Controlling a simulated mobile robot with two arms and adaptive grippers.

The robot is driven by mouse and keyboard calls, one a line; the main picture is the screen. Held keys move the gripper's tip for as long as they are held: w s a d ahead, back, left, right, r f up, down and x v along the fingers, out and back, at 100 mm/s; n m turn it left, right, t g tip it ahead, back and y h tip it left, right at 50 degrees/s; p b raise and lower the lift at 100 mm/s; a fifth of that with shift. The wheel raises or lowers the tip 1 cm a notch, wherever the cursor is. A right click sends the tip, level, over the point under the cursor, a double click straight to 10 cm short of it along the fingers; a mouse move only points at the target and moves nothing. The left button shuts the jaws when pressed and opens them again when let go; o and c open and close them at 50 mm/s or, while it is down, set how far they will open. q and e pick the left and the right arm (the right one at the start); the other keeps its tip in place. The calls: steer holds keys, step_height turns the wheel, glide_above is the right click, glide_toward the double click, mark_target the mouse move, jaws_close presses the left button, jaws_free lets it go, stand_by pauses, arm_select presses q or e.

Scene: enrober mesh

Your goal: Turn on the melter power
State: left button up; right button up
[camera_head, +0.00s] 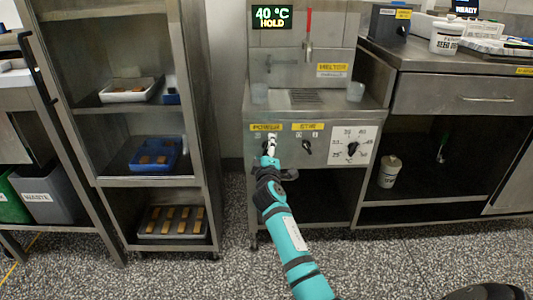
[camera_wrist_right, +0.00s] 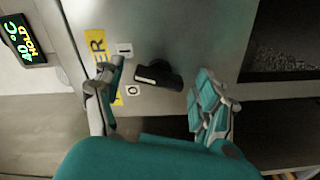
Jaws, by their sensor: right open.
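The melter (camera_head: 318,115) is a steel unit whose display (camera_head: 272,16) reads "40 °C HOLD". Its front panel has a yellow POWER label (camera_head: 266,127) above the power knob. In the right wrist view the power knob (camera_wrist_right: 160,76) is black with a white mark, and the mark's end is closer to the "0" (camera_wrist_right: 133,90) than to the "1" (camera_wrist_right: 124,50). My right gripper (camera_head: 270,150) is in front of this knob and mostly hides it in the head view. It is open, with one finger on each side of the knob; contact cannot be told. My left gripper is not in view.
Beside it are the STIR knob (camera_head: 307,147) and a temperature dial (camera_head: 351,147). A shelf rack (camera_head: 148,182) with trays stands at the left. A steel counter (camera_head: 440,58) stands at the right.

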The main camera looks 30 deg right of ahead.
steer(key=c, duration=1.2)
steer(key=shift+o, duration=0.2)
steer(key=shift+m+b, duration=0.4)
steer(key=shift+m, duration=0.6)
steer(key=o, duration=1.2)
steer(key=shift+c, duration=0.2)
steer(key=v, duration=1.2)
steer(key=shift+w, duration=0.1)
